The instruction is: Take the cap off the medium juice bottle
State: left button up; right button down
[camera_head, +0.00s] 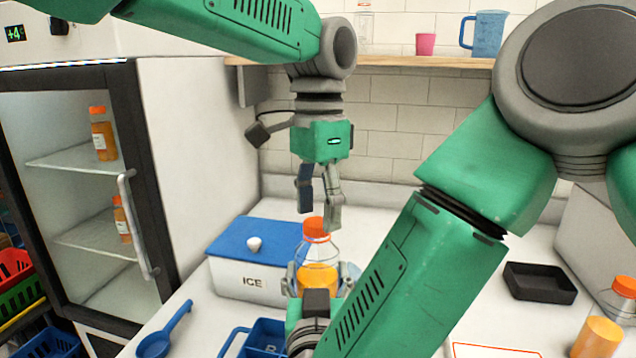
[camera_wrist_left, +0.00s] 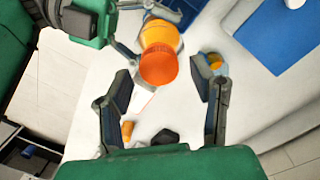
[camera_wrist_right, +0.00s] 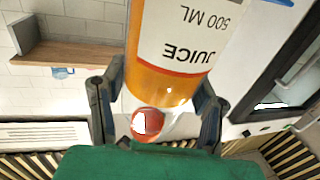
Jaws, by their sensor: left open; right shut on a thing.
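The juice bottle (camera_head: 319,277), clear with orange juice and an orange cap (camera_head: 315,227), stands upright in my right gripper (camera_head: 321,278). The cap is on the bottle. My right gripper is shut on the bottle's body; its fingers also show on both sides of the bottle (camera_wrist_right: 178,60) in the right wrist view, where the label reads "JUICE" and "500 ML". My left gripper (camera_head: 319,216) is open and points down just above the cap.
A white ICE box (camera_head: 250,283) with a blue lid stands left of the bottle. A blue scoop (camera_head: 166,328) and a blue holder (camera_head: 262,338) lie in front. A black tray (camera_head: 540,283) and another bottle (camera_head: 618,298) are at the right.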

pick_arm(q)
jog(key=shift+s+f, duration=0.1)
jog(key=shift+f, duration=0.7)
grip_shut()
jog(key=shift+n, duration=1.4)
jog(key=shift+s+r, duration=0.1)
jog(key=shift+s, duration=0.1)
jog(key=shift+r, duration=0.2)
jog(key=shift+w+r, duration=0.1)
jog(key=shift+r, duration=0.8)
